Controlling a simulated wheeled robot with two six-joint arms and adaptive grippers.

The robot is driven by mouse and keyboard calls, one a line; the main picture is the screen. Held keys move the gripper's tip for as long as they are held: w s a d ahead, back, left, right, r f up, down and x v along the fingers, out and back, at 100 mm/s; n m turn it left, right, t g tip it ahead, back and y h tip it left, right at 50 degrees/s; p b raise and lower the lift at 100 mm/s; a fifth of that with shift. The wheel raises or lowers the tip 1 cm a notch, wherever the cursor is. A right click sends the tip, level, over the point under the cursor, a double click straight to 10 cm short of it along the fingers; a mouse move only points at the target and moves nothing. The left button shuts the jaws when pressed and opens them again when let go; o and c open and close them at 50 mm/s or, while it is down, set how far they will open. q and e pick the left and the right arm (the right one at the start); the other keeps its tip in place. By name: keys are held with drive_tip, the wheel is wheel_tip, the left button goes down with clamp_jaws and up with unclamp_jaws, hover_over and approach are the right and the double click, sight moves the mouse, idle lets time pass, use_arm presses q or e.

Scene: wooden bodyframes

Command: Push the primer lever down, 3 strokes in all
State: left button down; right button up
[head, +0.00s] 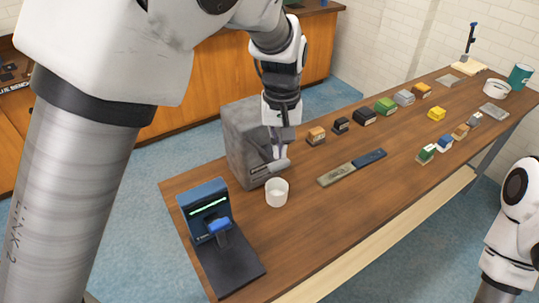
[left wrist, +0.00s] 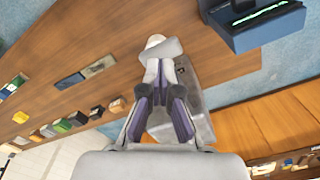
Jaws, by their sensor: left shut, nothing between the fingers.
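A grey box-shaped unit (head: 243,133) stands on the wooden table. A light grey lever bar (head: 276,165) sticks out at its front. In the left wrist view the lever bar (left wrist: 163,49) lies right at my fingertips. My left gripper (head: 277,153) is shut and empty, pointing down at the lever from above; it also shows in the left wrist view (left wrist: 158,75). The fingertips look close to the lever or touching it; I cannot tell which. They hide part of the lever. My right gripper is not in view.
A white cup (head: 277,192) stands just in front of the lever. A blue device with a green light strip (head: 205,203) stands at the near left corner. Several small coloured blocks lie along the table. A two-part flat bar (head: 337,175) lies right of the cup.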

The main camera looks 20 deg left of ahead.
sight(279, 162)
use_arm(q)
drive_tip(key=shift+f, duration=0.1)
drive_tip(key=shift+s+f+b, duration=0.15)
drive_tip(key=shift+f+b, duration=0.2)
drive_tip(key=shift+f, duration=0.25)
drive_tip(key=shift+f+b, duration=0.3)
drive_tip(key=shift+f, duration=0.35)
drive_tip(key=shift+f+b, duration=0.95)
drive_tip(key=shift+f, duration=1.1)
wheel_tip(279, 162, up, 7)
drive_tip(key=p, duration=0.7)
drive_tip(key=shift+f, duration=0.2)
